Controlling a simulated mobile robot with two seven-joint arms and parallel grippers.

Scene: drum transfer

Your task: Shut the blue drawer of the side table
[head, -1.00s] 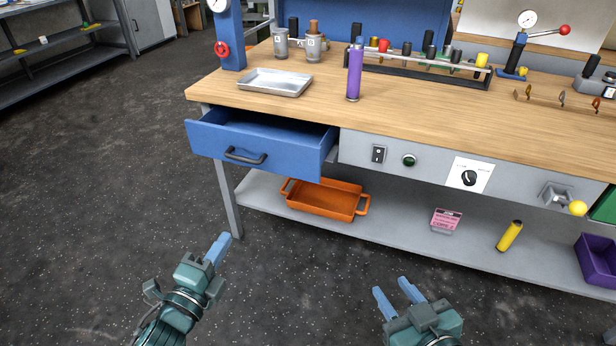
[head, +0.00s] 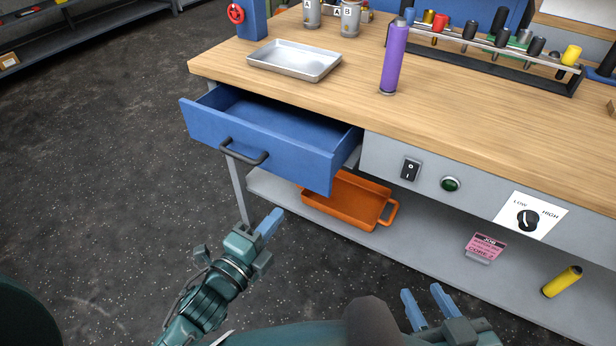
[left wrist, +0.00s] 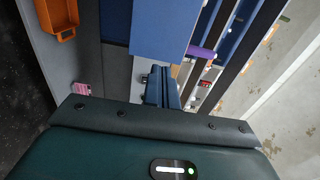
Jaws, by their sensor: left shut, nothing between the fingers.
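The blue drawer (head: 262,152) of the side table stands pulled out and looks empty. Its dark handle (head: 243,152) is on the front. My left gripper (head: 270,223) is shut and empty, in front of and below the drawer, apart from it. In the left wrist view the shut fingers (left wrist: 161,86) point toward a blue panel (left wrist: 166,30), which looks like the drawer. My right gripper (head: 425,300) is open and empty at the lower right, in front of the lower shelf.
On the wooden top (head: 340,108) are a metal tray (head: 294,60), a purple bottle (head: 394,57) and a rack of cylinders (head: 490,55). The floor left of the drawer is clear.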

